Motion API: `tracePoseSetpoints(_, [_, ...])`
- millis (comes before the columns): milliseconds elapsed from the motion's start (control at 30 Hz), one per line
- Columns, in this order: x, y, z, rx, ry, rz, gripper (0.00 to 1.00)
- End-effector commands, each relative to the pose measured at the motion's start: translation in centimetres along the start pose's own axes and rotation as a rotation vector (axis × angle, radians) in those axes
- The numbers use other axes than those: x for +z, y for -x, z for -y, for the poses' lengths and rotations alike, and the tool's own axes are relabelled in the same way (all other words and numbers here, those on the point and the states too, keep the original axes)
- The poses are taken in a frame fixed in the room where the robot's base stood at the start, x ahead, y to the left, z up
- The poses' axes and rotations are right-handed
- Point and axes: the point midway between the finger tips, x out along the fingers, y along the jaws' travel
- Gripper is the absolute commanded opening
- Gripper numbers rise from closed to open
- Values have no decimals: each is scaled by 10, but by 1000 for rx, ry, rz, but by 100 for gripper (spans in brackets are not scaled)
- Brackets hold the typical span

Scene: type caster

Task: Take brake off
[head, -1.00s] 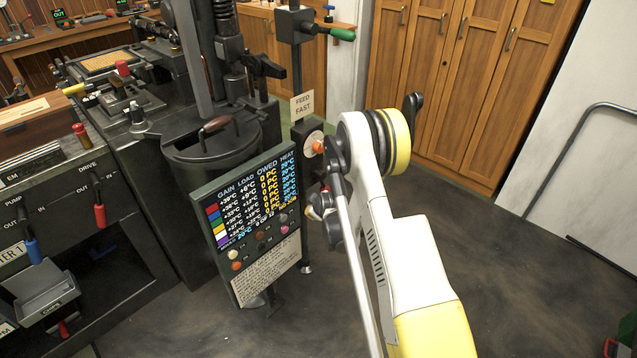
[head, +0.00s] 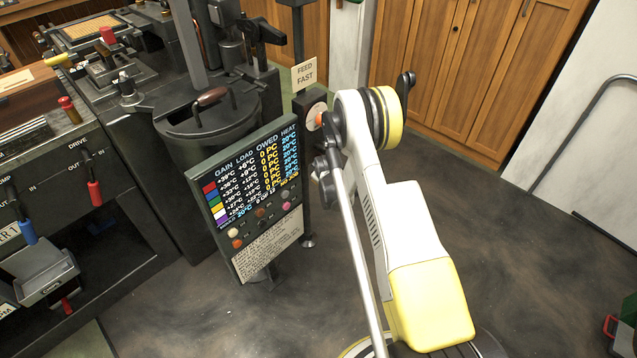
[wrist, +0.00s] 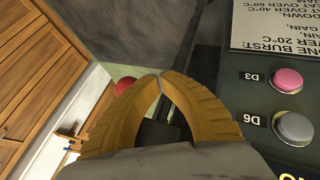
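No part labelled as a brake can be read in either view. A red-handled lever (head: 94,193) under the word DRIVE and a blue-handled lever (head: 27,232) are on the black machine at the left. My gripper (wrist: 160,78) shows in the wrist view with its two yellow fingers meeting at the tips. No object shows between the tips. A dark post-like part shows behind the fingers, and a red ball-shaped knob (wrist: 124,86) is partly hidden by the left finger. In the head view my fingers cannot be made out beside the panel.
A display panel (head: 245,178) with coloured buttons stands close to my arm; its pink D3 button (wrist: 287,80) and grey D6 button (wrist: 294,128) are right of my fingers. A FEED FAST sign (head: 305,74) is behind. Wooden cupboards (head: 470,70) line the back. Open floor lies at right.

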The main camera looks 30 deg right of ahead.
Motion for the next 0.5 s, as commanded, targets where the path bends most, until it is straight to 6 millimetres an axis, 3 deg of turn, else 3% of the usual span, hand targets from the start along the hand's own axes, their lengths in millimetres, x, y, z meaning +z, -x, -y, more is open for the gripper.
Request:
tracePoseSetpoints(200, [-1,-4,-12,0,1,0,0])
tracePoseSetpoints(500, [-2,-4,-13,0,1,-1,0])
